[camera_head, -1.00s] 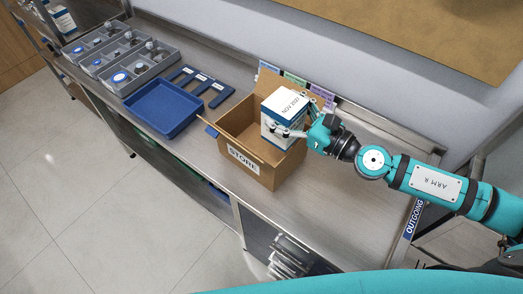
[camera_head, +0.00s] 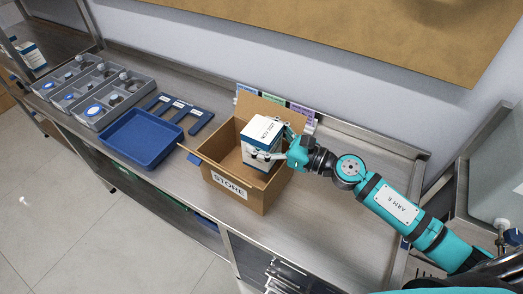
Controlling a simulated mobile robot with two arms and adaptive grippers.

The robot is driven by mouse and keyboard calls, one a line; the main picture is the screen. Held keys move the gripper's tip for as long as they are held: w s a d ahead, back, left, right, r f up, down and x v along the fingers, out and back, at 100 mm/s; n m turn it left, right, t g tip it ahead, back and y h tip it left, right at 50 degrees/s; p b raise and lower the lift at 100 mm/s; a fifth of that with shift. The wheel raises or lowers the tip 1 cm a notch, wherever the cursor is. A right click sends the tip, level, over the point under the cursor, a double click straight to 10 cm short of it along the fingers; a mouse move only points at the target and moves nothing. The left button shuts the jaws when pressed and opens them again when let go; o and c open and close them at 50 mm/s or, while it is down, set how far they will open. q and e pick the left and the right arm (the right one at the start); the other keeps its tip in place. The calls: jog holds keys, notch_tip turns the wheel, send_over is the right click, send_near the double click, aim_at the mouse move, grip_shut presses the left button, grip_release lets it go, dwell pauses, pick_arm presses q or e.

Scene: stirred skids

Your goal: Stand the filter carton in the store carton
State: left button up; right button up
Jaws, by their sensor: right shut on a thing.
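The filter carton (camera_head: 262,137), a white box with a dark blue band and lettering on its top, is in my right gripper (camera_head: 279,147). The gripper is shut on it from the right. The carton is within the opening of the open brown store carton (camera_head: 237,192), towards its right side, with its upper part above the rim. It looks slightly tilted. Its lower end is partly hidden, so I cannot tell whether it touches the floor of the store carton. My left gripper is not in view.
A blue tray (camera_head: 141,139), dark blue slotted pieces (camera_head: 190,112) and a grey divided tray (camera_head: 90,92) with bottles stand left of the store carton. Coloured tabs (camera_head: 301,113) stand behind it. The steel bench (camera_head: 325,215) is clear to the right.

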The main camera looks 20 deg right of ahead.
jog(key=shift+f, duration=1.65)
jog(key=shift+f+b, duration=0.65)
jog(key=shift+b, duration=0.35)
jog(key=o, duration=1.4)
